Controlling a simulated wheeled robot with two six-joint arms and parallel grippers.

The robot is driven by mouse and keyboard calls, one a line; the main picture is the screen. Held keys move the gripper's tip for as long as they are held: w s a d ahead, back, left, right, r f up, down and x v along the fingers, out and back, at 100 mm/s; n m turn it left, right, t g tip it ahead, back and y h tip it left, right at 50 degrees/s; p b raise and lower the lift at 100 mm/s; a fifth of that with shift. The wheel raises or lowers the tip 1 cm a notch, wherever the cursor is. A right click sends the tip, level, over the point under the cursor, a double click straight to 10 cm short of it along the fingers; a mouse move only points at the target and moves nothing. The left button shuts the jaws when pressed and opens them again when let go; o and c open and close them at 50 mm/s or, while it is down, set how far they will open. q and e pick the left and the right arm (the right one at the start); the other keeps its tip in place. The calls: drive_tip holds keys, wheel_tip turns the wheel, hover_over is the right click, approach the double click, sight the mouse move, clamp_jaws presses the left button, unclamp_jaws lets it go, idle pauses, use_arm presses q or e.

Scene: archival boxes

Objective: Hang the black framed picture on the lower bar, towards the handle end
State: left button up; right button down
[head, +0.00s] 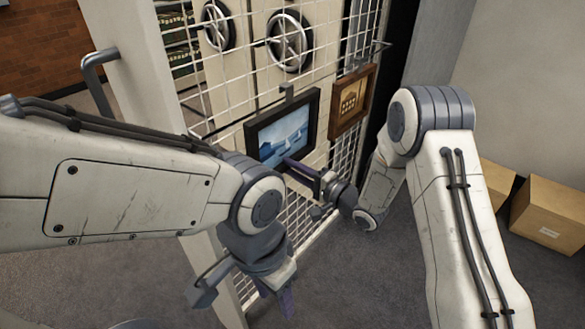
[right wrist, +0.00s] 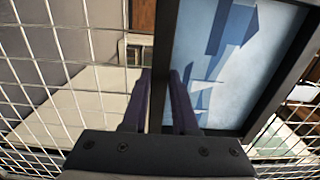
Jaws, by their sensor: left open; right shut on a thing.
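The black framed picture (head: 306,108), a blue scene with pale sailing shapes, is upright against the white wire mesh in the head view. A small grey hanger (head: 287,91) stands at its top; whether it rests on a bar I cannot tell. My right gripper (head: 288,161) is shut on the frame's lower edge. In the right wrist view, its dark purple fingers (right wrist: 160,105) pinch one side of the black frame (right wrist: 258,112). My left gripper (head: 286,302) is open and empty, low in front of the mesh. A grey handle (head: 92,70) is on the pale end panel at left.
A brown framed picture (head: 334,125) hangs on the mesh (head: 237,92) just right of the black one. Round spoked wheels (head: 289,40) show behind the mesh. Cardboard boxes (head: 548,207) stand on the floor at right. My left forearm crosses the mesh's lower left.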

drive_tip(key=shift+f+b, duration=0.45)
drive_tip(key=shift+f, duration=0.35)
idle(0.4)
drive_tip(key=c, duration=0.6)
unclamp_jaws()
drive_tip(key=shift+f, duration=0.15)
drive_tip(key=shift+c, duration=0.2)
drive_tip(key=p+v, duration=0.2)
drive_tip(key=v, duration=0.9)
idle(0.6)
idle(0.4)
